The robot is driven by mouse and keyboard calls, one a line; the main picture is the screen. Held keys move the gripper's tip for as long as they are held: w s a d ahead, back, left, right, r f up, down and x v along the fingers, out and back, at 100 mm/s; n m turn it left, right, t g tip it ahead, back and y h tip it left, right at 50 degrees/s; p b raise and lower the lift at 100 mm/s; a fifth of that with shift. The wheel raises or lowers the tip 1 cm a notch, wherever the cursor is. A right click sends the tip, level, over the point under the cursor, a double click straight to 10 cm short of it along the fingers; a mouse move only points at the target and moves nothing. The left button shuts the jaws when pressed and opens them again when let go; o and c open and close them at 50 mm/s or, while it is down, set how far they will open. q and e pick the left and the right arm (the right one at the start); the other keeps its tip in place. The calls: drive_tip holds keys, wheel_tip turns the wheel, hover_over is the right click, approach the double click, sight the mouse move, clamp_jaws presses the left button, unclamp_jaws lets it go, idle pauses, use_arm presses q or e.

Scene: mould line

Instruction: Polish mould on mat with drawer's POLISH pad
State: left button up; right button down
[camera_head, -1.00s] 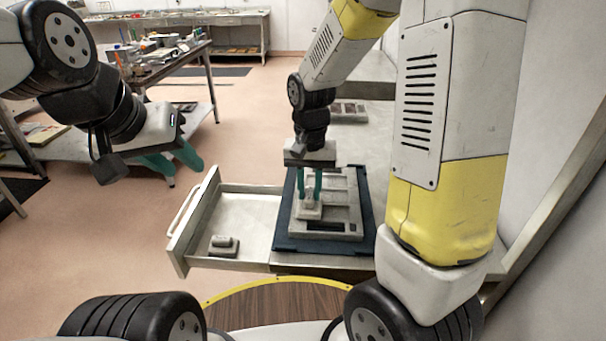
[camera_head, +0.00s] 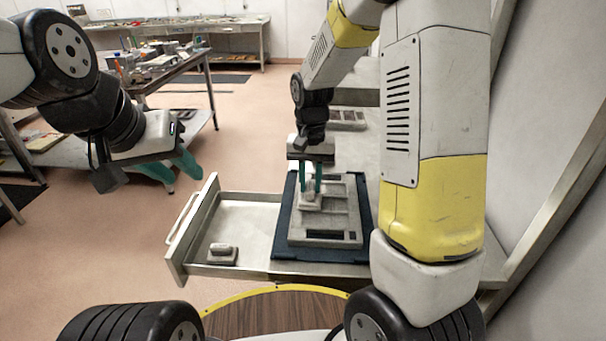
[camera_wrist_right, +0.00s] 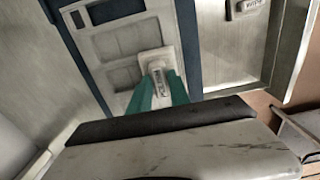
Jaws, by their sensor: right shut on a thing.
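The grey mould (camera_head: 338,219) lies on the dark blue mat (camera_head: 283,240) on the bench and shows several recesses. My right gripper (camera_head: 311,188) is shut on a pale pad (camera_head: 311,203), which is over the mould's left part and appears to rest on it. In the right wrist view the pad (camera_wrist_right: 158,67) sits between the green fingers, with lettering on its handle too small to read surely. A second pad (camera_head: 221,253) lies in the open drawer (camera_head: 245,222). My left gripper (camera_head: 176,172) is empty and open, away to the left above the floor.
The drawer stands pulled out to the left of the mat, mostly bare inside. Another mould-like block (camera_head: 347,119) lies farther back on the bench. A cluttered table (camera_head: 150,85) stands at the back left. A wall closes the right side.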

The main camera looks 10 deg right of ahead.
sight(309, 203)
drive_tip(key=shift+w+d+f, duration=0.1)
drive_tip(key=shift+w+d, duration=0.1)
drive_tip(key=shift+w, duration=0.65)
drive_tip(key=shift+w+d+f, duration=0.1)
drive_tip(key=shift+w+d, duration=0.1)
drive_tip(key=shift+w, duration=0.65)
drive_tip(key=shift+w+d+r, duration=0.1)
drive_tip(key=shift+w+d, duration=0.05)
drive_tip(key=shift+w, duration=0.5)
drive_tip(key=shift+w+d+r, duration=0.1)
drive_tip(key=shift+w, duration=0.5)
drive_tip(key=shift+s+a+r, duration=0.1)
drive_tip(key=shift+s+a, duration=0.1)
drive_tip(key=shift+s, duration=0.55)
drive_tip(key=shift+s+a, duration=0.15)
drive_tip(key=shift+s, duration=0.55)
drive_tip(key=shift+s+a+f, duration=0.1)
drive_tip(key=shift+s+a, duration=0.1)
drive_tip(key=shift+s, duration=0.85)
drive_tip(key=shift+s+a+f, duration=0.1)
drive_tip(key=shift+s+a, duration=0.15)
drive_tip(key=shift+s, duration=0.8)
drive_tip(key=shift+s+a+f, duration=0.1)
drive_tip(key=shift+s+a, duration=0.1)
drive_tip(key=shift+s, duration=0.85)
drive_tip(key=shift+s+a+r, duration=0.1)
drive_tip(key=shift+s+a, duration=0.05)
drive_tip(key=shift+s, duration=0.55)
drive_tip(key=shift+s+a+r, duration=0.1)
drive_tip(key=shift+s, duration=0.6)
